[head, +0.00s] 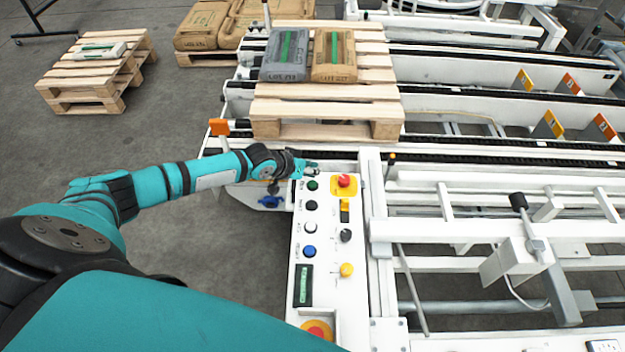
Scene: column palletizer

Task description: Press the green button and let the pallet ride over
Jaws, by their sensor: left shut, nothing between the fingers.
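The green button (313,185) sits at the top left of a white control panel (328,290). My left gripper (308,169) is shut and empty at the panel's far end, just beyond the green button. I cannot tell whether it touches the panel. The wooden pallet (325,91) stands on the chain conveyor (450,152) beyond the panel. A grey bag (285,56) and a brown bag (334,56) lie side by side on it. My right gripper is not in view.
Below the green button are black (311,205), white (310,227) and blue (309,251) buttons. A red emergency stop (344,181) is beside it. White conveyor frames fill the right.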

